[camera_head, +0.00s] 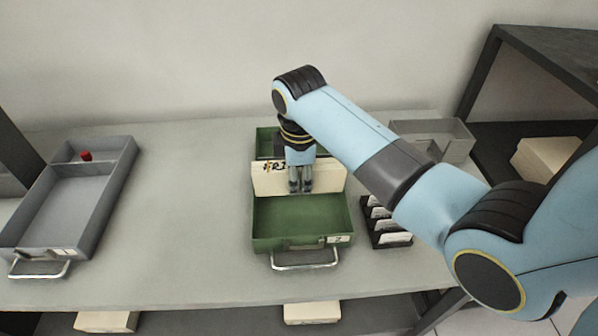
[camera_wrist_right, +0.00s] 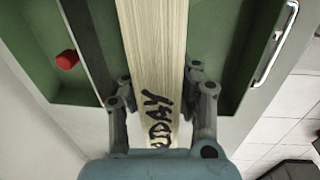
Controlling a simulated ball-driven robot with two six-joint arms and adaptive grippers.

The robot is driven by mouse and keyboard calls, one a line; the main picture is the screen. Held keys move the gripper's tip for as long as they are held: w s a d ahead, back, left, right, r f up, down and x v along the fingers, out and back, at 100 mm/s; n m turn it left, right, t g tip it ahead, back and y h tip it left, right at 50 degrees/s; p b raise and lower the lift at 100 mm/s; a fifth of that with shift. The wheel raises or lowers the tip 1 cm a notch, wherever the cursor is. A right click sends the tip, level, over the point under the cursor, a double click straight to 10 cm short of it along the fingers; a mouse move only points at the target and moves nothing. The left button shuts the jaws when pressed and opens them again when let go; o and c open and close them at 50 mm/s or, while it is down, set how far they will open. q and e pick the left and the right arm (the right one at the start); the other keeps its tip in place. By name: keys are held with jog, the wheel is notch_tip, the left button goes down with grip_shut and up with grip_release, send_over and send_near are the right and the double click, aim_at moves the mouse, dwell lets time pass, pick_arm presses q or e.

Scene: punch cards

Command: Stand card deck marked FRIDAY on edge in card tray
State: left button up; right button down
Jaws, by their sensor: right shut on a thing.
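The card deck (camera_head: 270,181) is cream, with black lettering on its top edge; the part I can read in the right wrist view (camera_wrist_right: 155,60) ends in "DAY". My right gripper (camera_head: 300,188) is shut on it from above, one finger on each broad face, also in the right wrist view (camera_wrist_right: 158,85). The deck is upright on edge, lying across the green card tray (camera_head: 302,240), just in front of its divider. I cannot tell whether its lower edge touches the tray floor. My left gripper is not in view.
A grey tray (camera_head: 28,238) with a red knob (camera_head: 86,156) stands at left. A black rack (camera_head: 376,238) with white cards is close to the green tray's right side. A grey bin (camera_head: 455,140) stands behind it. The table between the two trays is clear.

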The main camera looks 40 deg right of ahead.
jog(key=shift+f, duration=0.15)
dwell(0.5)
jog(key=shift+f+b, duration=0.85)
jog(key=shift+f, duration=1.15)
jog(key=c, duration=0.9)
grip_release()
jog(key=r, duration=0.8)
jog(key=s+a+r, duration=0.1)
jog(key=r, duration=0.3)
jog(key=shift+s, duration=0.1)
